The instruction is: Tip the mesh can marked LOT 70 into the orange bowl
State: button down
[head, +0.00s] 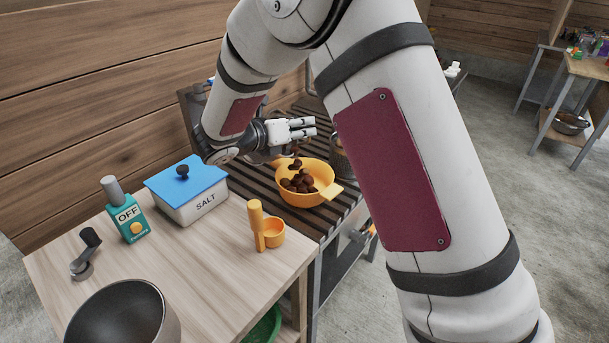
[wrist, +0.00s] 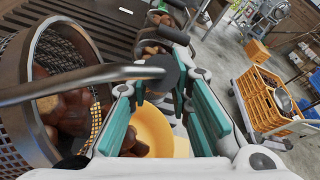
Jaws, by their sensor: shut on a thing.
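My gripper (head: 308,128) is shut on the handle of a dark mesh can (wrist: 22,110), above the orange bowl. In the wrist view the can leans on its side at the left, with brown chestnuts (wrist: 72,108) inside it. In the head view the can is mostly hidden by my gripper. The orange bowl (head: 318,172) stands on the slatted dark top with several chestnuts in it, and a few chestnuts show in the air just above them. The bowl also shows in the wrist view (wrist: 158,128), below my fingers. No LOT marking is readable.
A blue-lidded SALT box (head: 195,205), a teal OFF device (head: 125,215), an orange scoop (head: 268,232) and a dark pot (head: 122,315) stand on the wooden counter. Another container (head: 338,160) stands right of the bowl, partly behind my arm. An orange crate (wrist: 268,100) is off to the right.

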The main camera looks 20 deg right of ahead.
jog(key=shift+s+d+f+m+y+b, duration=0.2)
jog(key=shift+d+f+m+y+b, duration=0.1)
jog(key=shift+f+m+b, duration=0.25)
jog(key=shift+s+d+f+m+y+b, duration=0.25)
jog(key=shift+f+b, duration=0.1)
jog(key=shift+f, duration=0.25)
dwell(0.5)
jog(key=shift+s+d+f+m+t+y+b, duration=0.2)
jog(key=shift+s+d+m+b, duration=0.1)
jog(key=shift+s+d+b, duration=0.15)
jog(key=shift+s+d+f+m+t+y+b, duration=0.1)
jog(key=shift+s+d+f+m+y+b, duration=0.15)
jog(key=shift+d, duration=0.3)
dwell(0.4)
jog(key=shift+s+d+f+m+b, duration=0.2)
jog(key=shift+f+m+b, duration=0.15)
jog(key=shift+f+b, duration=0.35)
jog(key=shift+s+d+f+m+b, duration=0.15)
jog(key=shift+f+m+b, duration=0.2)
jog(key=shift+b, duration=0.65)
